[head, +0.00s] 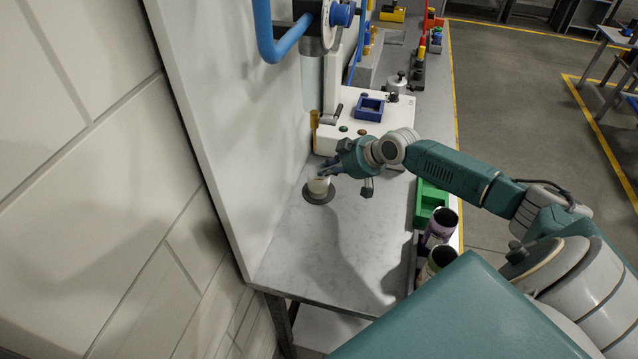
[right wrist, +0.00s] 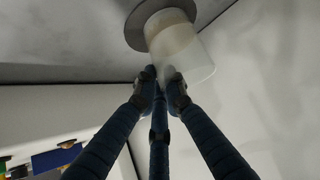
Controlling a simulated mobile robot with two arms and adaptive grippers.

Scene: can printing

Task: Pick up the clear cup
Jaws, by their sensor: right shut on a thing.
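The clear cup (head: 318,184) stands upright on a dark round disc (head: 319,198) on the grey worktop, close to the white back wall. My right gripper (head: 328,173) reaches in from the right, with its fingers at the cup's rim. In the right wrist view the cup (right wrist: 180,47) looks whitish and see-through, and the dark disc (right wrist: 136,28) is at its base. The fingers of my right gripper (right wrist: 162,82) are closed together on the near part of the cup. My left gripper is not in view.
A white machine (head: 352,131) with a blue square part (head: 370,107) stands just behind the gripper. A green bin (head: 430,199) and two dark-topped cans (head: 440,225) are along the right edge. The front of the worktop (head: 310,255) is clear.

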